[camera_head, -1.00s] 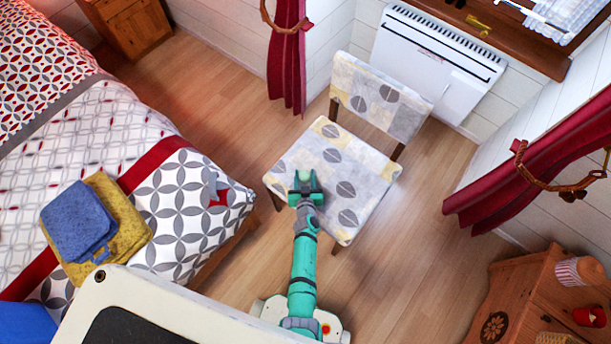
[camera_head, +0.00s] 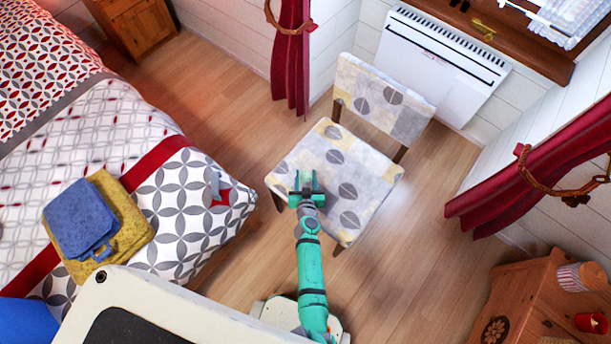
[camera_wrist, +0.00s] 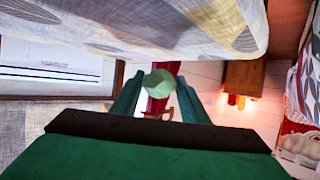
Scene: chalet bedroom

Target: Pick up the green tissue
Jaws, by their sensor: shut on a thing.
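The green tissue (camera_wrist: 160,80) is a small pale green piece between my two fingers in the wrist view. My gripper (camera_head: 307,182) is shut on it. In the head view my gripper is over the front left part of the chair seat (camera_head: 337,158); the tissue is hard to make out there. The wrist view shows the patterned chair cushion (camera_wrist: 170,25) across the top, with a gap between it and the tissue.
The bed (camera_head: 184,200) is on the left, with folded yellow and blue cloths (camera_head: 82,220) on it. A white heater (camera_head: 440,65) is behind the chair. A wooden cabinet (camera_head: 545,300) stands at lower right. Bare floor (camera_head: 420,240) lies right of the chair.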

